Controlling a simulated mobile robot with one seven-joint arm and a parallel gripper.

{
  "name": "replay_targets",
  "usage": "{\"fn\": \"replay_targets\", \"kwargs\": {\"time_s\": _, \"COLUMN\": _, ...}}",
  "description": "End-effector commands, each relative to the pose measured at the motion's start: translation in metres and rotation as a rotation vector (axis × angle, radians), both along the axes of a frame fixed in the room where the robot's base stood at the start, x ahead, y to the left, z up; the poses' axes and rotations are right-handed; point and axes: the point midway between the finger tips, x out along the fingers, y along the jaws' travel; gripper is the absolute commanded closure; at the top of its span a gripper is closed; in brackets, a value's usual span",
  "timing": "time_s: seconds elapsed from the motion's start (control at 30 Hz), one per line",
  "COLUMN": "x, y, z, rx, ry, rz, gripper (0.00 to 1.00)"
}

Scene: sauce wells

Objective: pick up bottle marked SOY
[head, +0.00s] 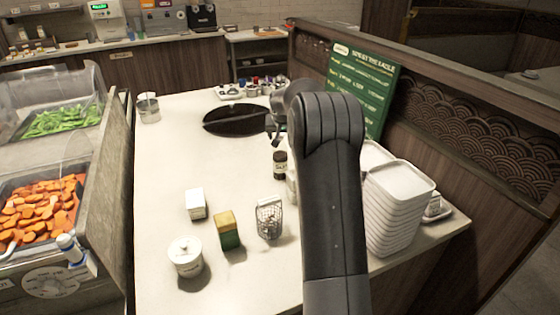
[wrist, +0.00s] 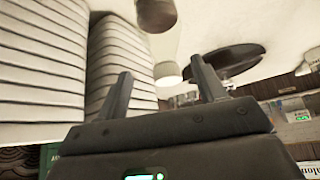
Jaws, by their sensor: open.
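A small dark bottle (head: 280,163) with a pale label stands upright on the white counter (head: 165,240), just left of my arm in the head view. Its lettering is too small to read, so I cannot tell whether it is marked SOY. Part of a pale item shows right beside it, mostly hidden by my arm. In the wrist view my gripper (wrist: 160,72) is open, its two fingers apart with nothing held.
A black disc (head: 237,121) and green sign (head: 362,85) are behind.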

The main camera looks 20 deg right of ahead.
Motion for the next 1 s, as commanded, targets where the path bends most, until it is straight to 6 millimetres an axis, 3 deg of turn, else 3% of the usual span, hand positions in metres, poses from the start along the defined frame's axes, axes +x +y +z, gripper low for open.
{"fn": "replay_targets", "kwargs": {"time_s": 0.4, "x": 0.026, "y": -0.002, "z": -0.041, "rx": 0.0, "ry": 0.0, "rz": 0.001, "gripper": 0.36}}
{"fn": "replay_targets", "kwargs": {"time_s": 0.7, "x": 0.028, "y": -0.003, "z": -0.045, "rx": -0.001, "ry": -0.001, "rz": 0.001, "gripper": 0.36}}
{"fn": "replay_targets", "kwargs": {"time_s": 1.0, "x": 0.028, "y": -0.003, "z": -0.045, "rx": 0.0, "ry": 0.0, "rz": 0.001, "gripper": 0.59}}
